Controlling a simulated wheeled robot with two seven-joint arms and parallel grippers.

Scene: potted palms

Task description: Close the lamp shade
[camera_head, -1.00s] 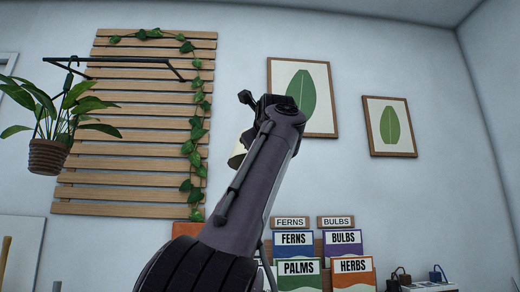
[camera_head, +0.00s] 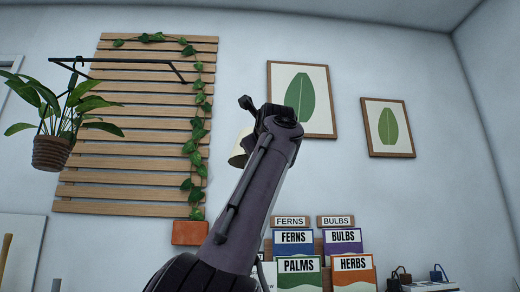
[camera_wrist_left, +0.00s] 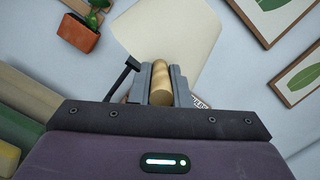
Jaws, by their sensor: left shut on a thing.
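The cream lamp shade (camera_head: 240,148) shows only in part in the head view, behind my left arm. In the left wrist view the lamp shade (camera_wrist_left: 168,32) fills the upper middle, tilted, just past my fingertips. My left gripper (camera_head: 268,110) is raised in front of the wall. In the wrist view my left gripper (camera_wrist_left: 160,85) is shut on a short, light wooden rod (camera_wrist_left: 160,82) that points toward the shade. I cannot tell how the rod joins the shade. My right gripper is not in view.
A slatted wood trellis (camera_head: 130,125) with a vine and a hanging potted plant (camera_head: 50,152) are on the left. Two framed leaf prints (camera_head: 388,127) hang on the wall. Seed packets (camera_head: 300,270) stand below right. An orange pot (camera_head: 189,233) is left of my arm.

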